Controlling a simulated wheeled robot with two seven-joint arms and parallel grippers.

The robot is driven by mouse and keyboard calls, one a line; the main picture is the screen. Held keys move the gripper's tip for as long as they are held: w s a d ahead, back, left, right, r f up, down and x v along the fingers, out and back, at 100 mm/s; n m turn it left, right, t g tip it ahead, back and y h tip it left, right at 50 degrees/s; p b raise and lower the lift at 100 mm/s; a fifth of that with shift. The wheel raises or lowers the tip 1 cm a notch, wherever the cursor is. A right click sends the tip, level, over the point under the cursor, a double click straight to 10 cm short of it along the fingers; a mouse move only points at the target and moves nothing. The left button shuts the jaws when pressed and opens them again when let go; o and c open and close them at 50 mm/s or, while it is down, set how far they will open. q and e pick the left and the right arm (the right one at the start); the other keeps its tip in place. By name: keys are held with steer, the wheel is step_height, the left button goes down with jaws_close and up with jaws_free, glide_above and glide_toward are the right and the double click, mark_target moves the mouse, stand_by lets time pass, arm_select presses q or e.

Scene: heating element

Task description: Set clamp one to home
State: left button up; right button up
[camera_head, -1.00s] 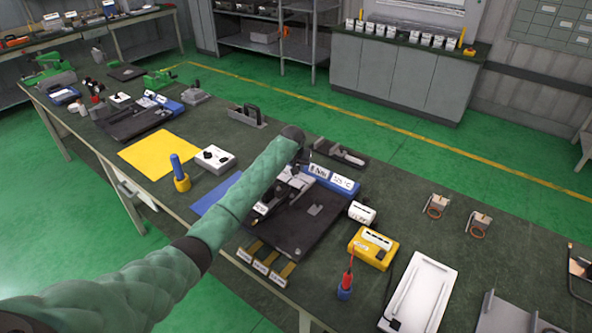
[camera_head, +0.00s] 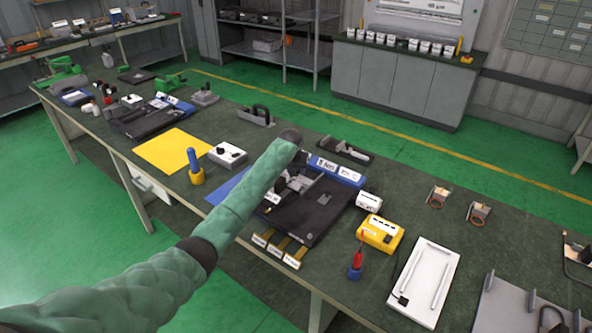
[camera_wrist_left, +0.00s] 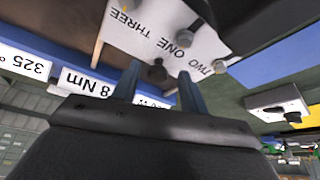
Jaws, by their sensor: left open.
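The black fixture plate (camera_head: 322,212) lies on the bench. A blue bar (camera_head: 335,170) with white labels runs along its back edge. My left arm reaches over the plate's left part and hides much of the clamp hardware there. My right gripper is not visible.
A yellow box (camera_head: 381,233), a red-and-blue screwdriver (camera_head: 356,262) and a white tray (camera_head: 424,282) stand right of the plate. A grey box with a knob (camera_head: 228,154), a blue-and-yellow tool (camera_head: 194,168) and a yellow mat (camera_head: 172,151) lie to the left.

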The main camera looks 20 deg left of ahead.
mark_target(295, 179)
arm_select(q)
steer(key=shift+r, duration=0.1)
steer(key=shift+s+r+b, duration=0.1)
steer(key=shift+r+b, duration=0.15)
steer(key=shift+b, duration=0.05)
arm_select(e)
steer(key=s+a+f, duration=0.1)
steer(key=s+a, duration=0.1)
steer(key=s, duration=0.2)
arm_select(q)
steer(key=b+v, duration=0.1)
steer(key=v, duration=0.1)
steer(key=shift+s+r, duration=0.2)
steer(key=b+v, duration=0.1)
steer(key=v, duration=0.3)
steer(key=shift+s+r+b, duration=0.1)
steer(key=shift+r+b, duration=0.2)
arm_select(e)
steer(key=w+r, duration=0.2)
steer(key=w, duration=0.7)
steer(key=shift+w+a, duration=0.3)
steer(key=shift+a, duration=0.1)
